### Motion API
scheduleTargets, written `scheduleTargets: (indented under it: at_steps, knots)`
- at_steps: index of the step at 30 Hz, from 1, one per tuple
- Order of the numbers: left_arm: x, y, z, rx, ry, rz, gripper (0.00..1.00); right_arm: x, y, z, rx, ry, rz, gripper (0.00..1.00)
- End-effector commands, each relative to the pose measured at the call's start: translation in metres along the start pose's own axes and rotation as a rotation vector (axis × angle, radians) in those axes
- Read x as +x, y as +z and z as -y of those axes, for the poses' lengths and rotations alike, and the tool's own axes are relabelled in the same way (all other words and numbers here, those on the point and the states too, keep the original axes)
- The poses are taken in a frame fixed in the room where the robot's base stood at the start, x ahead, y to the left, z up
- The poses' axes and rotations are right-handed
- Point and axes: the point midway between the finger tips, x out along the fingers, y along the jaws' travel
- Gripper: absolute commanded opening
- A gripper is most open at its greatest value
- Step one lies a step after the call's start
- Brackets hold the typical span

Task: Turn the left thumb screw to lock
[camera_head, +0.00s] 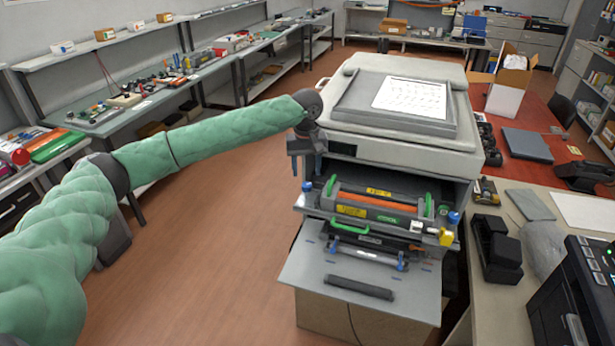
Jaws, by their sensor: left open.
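The printer (400,150) stands open at the front, showing a toner cartridge (378,202) with an orange strip and green handles. The left thumb screw (306,187) is a small blue knob at the left of the cartridge bay. A matching blue thumb screw (454,218) is at the right. My left gripper (308,172) points down just above the left screw, with its jaws open. I cannot tell whether its fingertips touch or surround the screw, nor which way the screw is turned. My right gripper is not in view.
The lowered front door (350,306) carries a dark roller bar (358,287). A yellow part (446,237) sits at the bay's right. A side table with a black box (496,245) stands on the right. Floor left of the printer is clear.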

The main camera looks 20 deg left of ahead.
Motion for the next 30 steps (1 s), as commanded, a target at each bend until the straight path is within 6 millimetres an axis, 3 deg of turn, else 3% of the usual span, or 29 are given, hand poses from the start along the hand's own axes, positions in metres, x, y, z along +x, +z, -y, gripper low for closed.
scheduleTargets:
  at_steps: [3,12,22,29,30]
  knots:
    - [0.015,0.001,0.0,0.0,-0.002,0.004,0.5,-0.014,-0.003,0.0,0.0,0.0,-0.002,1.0]
    - [0.047,0.0,0.0,0.0,0.0,0.002,0.5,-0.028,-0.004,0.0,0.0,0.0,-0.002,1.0]
    - [0.053,0.0,0.0,0.0,0.0,0.001,0.5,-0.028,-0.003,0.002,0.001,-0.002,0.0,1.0]
    - [0.052,0.0,0.0,0.0,0.0,0.001,0.07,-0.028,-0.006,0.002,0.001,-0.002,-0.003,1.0]
    - [0.052,0.0,0.0,0.0,0.0,0.001,0.05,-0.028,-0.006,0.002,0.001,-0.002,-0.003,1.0]
